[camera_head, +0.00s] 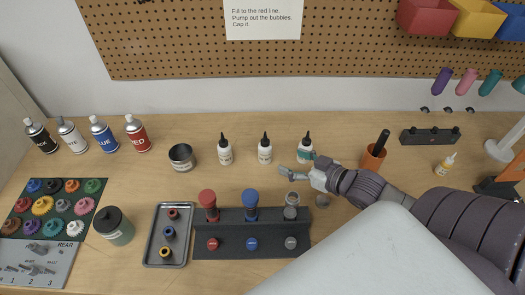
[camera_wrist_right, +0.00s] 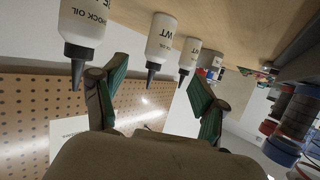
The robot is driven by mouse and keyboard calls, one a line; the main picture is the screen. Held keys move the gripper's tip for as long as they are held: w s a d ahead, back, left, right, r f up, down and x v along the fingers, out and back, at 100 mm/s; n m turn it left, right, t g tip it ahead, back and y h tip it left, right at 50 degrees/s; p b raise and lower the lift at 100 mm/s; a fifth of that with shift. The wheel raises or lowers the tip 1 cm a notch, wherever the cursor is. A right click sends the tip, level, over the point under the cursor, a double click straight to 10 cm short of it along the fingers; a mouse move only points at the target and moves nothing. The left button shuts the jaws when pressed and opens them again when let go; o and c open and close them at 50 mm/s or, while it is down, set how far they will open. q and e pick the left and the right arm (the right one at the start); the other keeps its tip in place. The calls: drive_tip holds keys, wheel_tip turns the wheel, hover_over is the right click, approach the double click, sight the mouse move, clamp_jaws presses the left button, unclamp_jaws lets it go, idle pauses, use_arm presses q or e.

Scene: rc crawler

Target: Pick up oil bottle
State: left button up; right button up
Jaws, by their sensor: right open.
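Three white oil bottles with black nozzles stand upright in a row: left (camera_head: 225,152), middle (camera_head: 265,151) and right (camera_head: 305,148). My right gripper (camera_head: 295,168) is open and empty, just in front of the right bottle. In the right wrist view, which is upside down, the open fingers with green pads (camera_wrist_right: 157,72) show. Two other bottles marked "WT" appear between the fingers, farther off. My left gripper is not in view.
A dark stand (camera_head: 230,246) with red, blue and grey capped shocks lies in front of the bottles. A metal cup (camera_head: 182,157) is to their left. An orange holder (camera_head: 373,158) stands to their right. A grey tray (camera_head: 152,257) holds small rings.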

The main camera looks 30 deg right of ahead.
sight(270, 151)
drive_tip(key=x, duration=0.6)
drive_tip(key=shift+w+f, duration=0.1)
drive_tip(key=shift+w, duration=0.2)
drive_tip(key=shift+w+a+p, duration=0.1)
drive_tip(key=shift+w+p, duration=0.35)
drive_tip(key=shift+p, duration=0.05)
drive_tip(key=p+x, duration=0.1)
drive_tip(key=x, duration=0.3)
drive_tip(key=shift+w+f, duration=0.2)
drive_tip(key=shift+f, duration=0.05)
drive_tip(key=shift+s, duration=0.1)
drive_tip(key=shift+c, duration=0.9)
drive_tip(key=c, duration=1.1)
drive_tip(key=shift+r, duration=0.2)
